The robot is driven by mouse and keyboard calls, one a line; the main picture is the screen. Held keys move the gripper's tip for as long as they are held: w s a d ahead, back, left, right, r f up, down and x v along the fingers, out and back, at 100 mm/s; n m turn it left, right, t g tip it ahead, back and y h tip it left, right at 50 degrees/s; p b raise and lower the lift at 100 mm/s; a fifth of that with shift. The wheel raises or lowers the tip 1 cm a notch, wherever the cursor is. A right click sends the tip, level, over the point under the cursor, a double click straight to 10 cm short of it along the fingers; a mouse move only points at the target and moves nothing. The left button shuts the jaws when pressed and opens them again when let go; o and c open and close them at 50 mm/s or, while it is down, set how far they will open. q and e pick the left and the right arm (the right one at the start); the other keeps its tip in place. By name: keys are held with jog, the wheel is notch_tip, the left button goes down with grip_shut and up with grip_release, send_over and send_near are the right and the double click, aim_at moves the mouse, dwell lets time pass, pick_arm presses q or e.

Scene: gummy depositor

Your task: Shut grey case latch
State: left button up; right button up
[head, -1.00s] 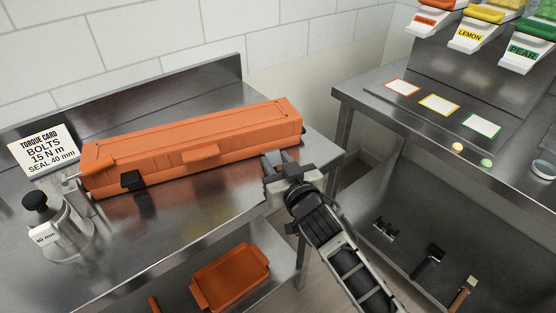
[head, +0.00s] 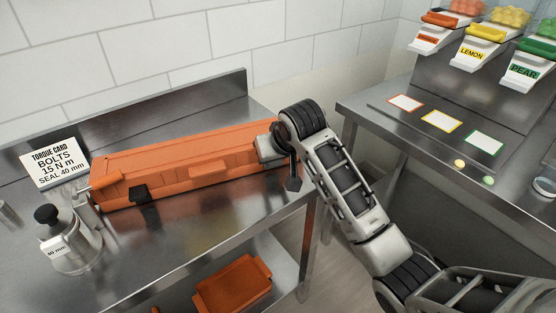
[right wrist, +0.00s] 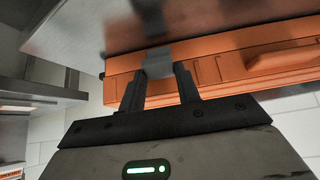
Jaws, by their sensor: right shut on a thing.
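The long orange case (head: 190,158) lies closed on the steel bench. It also spans the upper middle of the right wrist view (right wrist: 225,68), upside down there. My right gripper (right wrist: 161,75) is at the front of the case's right end. Its two dark fingers are shut on the grey case latch (right wrist: 157,62), which shows between the fingertips. A black latch (head: 140,193) sticks out from the case's front left. My left gripper is not in view.
A torque card (head: 55,165) and a metal canister (head: 72,245) stand left of the case. An orange tray (head: 232,290) lies on the shelf below. The depositor bench (head: 400,140) stands to the right, across a gap.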

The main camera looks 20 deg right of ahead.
jog(key=shift+w+a+r+g, duration=0.1)
jog(key=shift+w+r+g, duration=0.1)
jog(key=shift+w+g, duration=0.35)
jog(key=shift+s, duration=0.1)
jog(key=o, duration=1)
jog(key=v, duration=1.6)
jog(key=shift+w, duration=0.2)
